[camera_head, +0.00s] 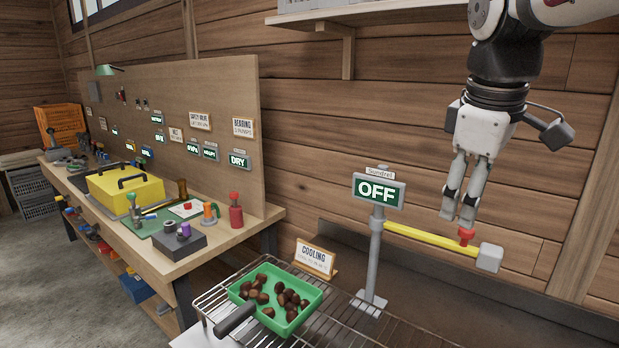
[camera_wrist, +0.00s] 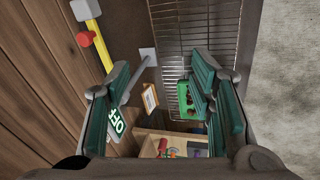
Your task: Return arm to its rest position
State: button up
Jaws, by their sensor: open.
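My gripper (camera_head: 459,219) is on my raised arm at the right of the head view, pointing down. It is open and empty. In the head view its fingertips overlap the area just above the red knob (camera_head: 466,236) on the yellow bar (camera_head: 430,239); whether they touch cannot be told from that view alone. In the wrist view, the fingers (camera_wrist: 163,88) spread wide with nothing between them, and the red knob (camera_wrist: 86,39) lies apart, to the left of them. The bar extends from a grey post with a lit "OFF" sign (camera_head: 379,191).
A green tray of chestnuts (camera_head: 246,290) sits on a wire rack (camera_head: 400,331) beside a "COOLING" sign (camera_head: 315,258). A workbench (camera_head: 235,234) with a yellow box (camera_head: 124,188) and a pegboard stands left. A wooden wall and shelf (camera_head: 345,14) are behind my arm.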

jog(key=s+a+f+m+t, duration=0.1)
jog(key=s+f+m, duration=0.3)
jog(key=s, duration=0.4)
jog(key=s+a+f+m+t+y, duration=0.1)
jog(key=s+a+f+m, duration=0.1)
jog(key=s+f+m, duration=0.2)
jog(key=s+f, duration=0.2)
jog(key=s, duration=0.2)
jog(key=shift+a+m, duration=0.15)
jog(key=shift+m, duration=0.15)
jog(key=shift+f, duration=0.1)
dwell(0.7)
